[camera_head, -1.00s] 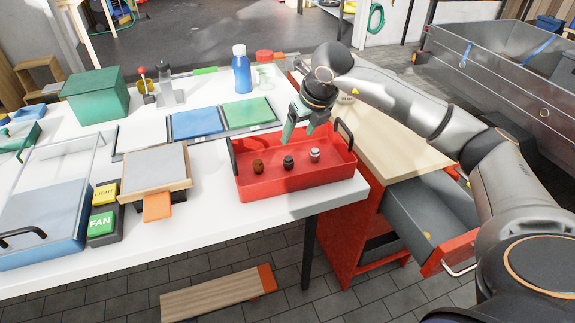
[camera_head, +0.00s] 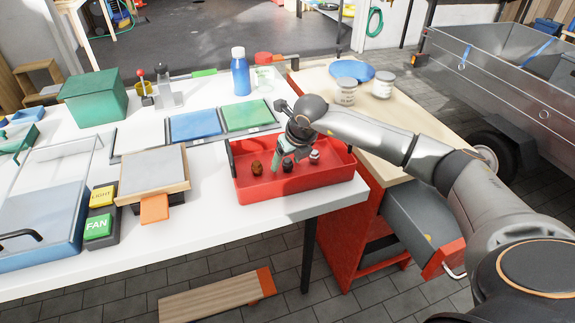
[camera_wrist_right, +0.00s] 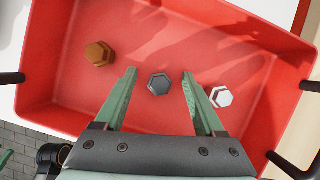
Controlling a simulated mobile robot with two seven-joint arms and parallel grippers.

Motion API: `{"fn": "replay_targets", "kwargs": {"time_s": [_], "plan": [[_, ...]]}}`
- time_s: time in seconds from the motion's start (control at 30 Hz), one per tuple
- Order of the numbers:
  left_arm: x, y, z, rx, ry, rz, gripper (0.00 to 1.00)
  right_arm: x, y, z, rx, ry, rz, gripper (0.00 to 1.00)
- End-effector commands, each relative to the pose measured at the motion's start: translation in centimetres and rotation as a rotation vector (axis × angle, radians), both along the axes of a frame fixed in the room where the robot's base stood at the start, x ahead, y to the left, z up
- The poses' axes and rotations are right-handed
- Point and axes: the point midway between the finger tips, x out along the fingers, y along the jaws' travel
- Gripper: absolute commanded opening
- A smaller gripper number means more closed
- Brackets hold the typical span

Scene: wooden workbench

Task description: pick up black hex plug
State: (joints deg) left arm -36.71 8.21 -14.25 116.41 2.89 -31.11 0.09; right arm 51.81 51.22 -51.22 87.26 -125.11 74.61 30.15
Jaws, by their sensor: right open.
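The black hex plug (camera_head: 288,166) stands in the red tray (camera_head: 262,188), between a brown hex plug (camera_head: 257,167) and a silver-white hex plug (camera_head: 315,157). In the right wrist view the black hex plug (camera_wrist_right: 158,84) lies between and just beyond the tips of my right gripper (camera_wrist_right: 158,88). That gripper is open and empty, its green fingers spread either side of the plug's line. In the head view my right gripper (camera_head: 284,160) reaches down into the tray over the plugs. I cannot tell its exact height above the plug. My left gripper is not in view.
The tray has raised walls and black handles (camera_wrist_right: 309,86) at its ends. Blue and green panels (camera_head: 248,115) lie behind it, with a blue bottle (camera_head: 240,72) beyond. Two jars (camera_head: 382,84) stand on the wooden top to the right. An open drawer (camera_head: 425,225) is below.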

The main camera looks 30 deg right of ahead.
Motion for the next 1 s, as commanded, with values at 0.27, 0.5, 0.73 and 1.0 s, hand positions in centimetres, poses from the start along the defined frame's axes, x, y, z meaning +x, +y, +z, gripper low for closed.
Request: {"fn": "replay_targets", "kwargs": {"time_s": [0.27, 0.5, 0.73, 1.0], "plan": [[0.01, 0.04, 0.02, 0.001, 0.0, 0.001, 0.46, -0.01, -0.02, 0.06, 0.0, 0.0, 0.0, 0.53], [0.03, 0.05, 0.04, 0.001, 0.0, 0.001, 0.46, -0.01, -0.03, 0.09, 0.0, -0.001, -0.001, 0.26], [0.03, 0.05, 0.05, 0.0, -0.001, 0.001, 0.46, 0.0, -0.03, 0.1, 0.0, -0.001, -0.001, 0.0], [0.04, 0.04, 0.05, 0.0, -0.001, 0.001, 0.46, 0.01, -0.03, 0.14, 0.0, -0.002, -0.001, 0.0]]}}
